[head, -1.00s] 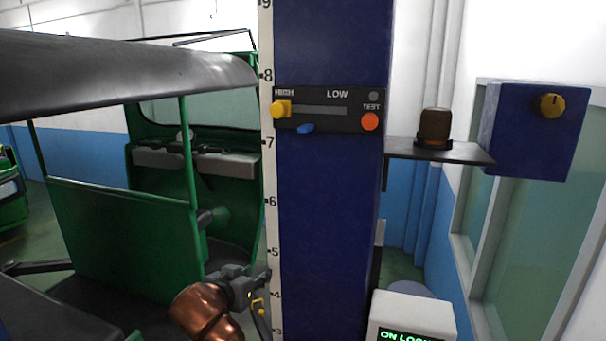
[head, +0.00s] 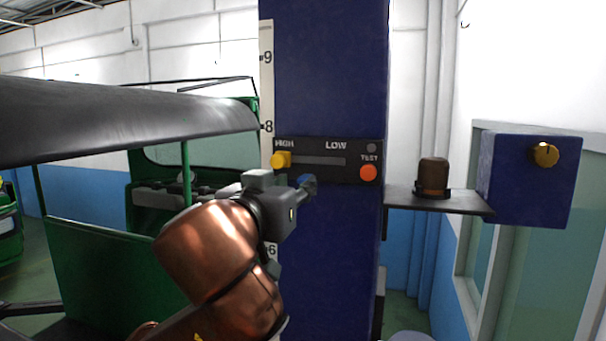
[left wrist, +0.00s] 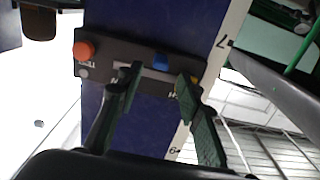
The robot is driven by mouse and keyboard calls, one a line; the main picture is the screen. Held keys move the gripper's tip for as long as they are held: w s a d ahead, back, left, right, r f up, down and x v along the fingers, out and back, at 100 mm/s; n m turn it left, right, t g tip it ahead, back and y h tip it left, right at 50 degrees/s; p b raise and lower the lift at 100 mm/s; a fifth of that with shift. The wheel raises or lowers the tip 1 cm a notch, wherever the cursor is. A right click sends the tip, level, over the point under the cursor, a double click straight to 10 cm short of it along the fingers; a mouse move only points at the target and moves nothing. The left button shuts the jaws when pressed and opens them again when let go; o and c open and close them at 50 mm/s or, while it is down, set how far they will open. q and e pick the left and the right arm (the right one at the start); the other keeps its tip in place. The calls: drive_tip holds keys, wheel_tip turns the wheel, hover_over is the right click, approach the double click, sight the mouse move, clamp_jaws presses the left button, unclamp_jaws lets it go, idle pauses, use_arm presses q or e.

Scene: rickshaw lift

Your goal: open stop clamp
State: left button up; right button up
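The column's dark control panel (head: 325,172) is marked HIGH, LOW and TEST. A yellow slider knob (head: 282,160) sits at the HIGH end of its slot. A small blue piece, perhaps the stop clamp, is at the panel's lower edge; my left gripper (head: 309,186) largely covers it in the head view. In the left wrist view the blue piece (left wrist: 161,62) shows beyond and between the fingertips of my left gripper (left wrist: 157,77). Those fingers are apart, with nothing held. Whether a finger touches the panel I cannot tell. My right gripper is in neither view.
An orange TEST button (head: 368,173) is on the panel's right. A brown-capped object (head: 433,176) stands on a side shelf (head: 440,201), beside a blue box with a yellow knob (head: 545,154). A green rickshaw (head: 95,222) stands left, behind my arm.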

sight(302, 179)
use_arm(q)
drive_tip(key=p+x, duration=0.2)
drive_tip(key=x, duration=0.2)
drive_tip(key=shift+w+r, duration=0.1)
drive_tip(key=shift+w, duration=0.05)
drive_tip(key=shift+w+d, duration=0.3)
drive_tip(key=shift+w, duration=0.35)
drive_tip(key=shift+c, duration=0.3)
clamp_jaws()
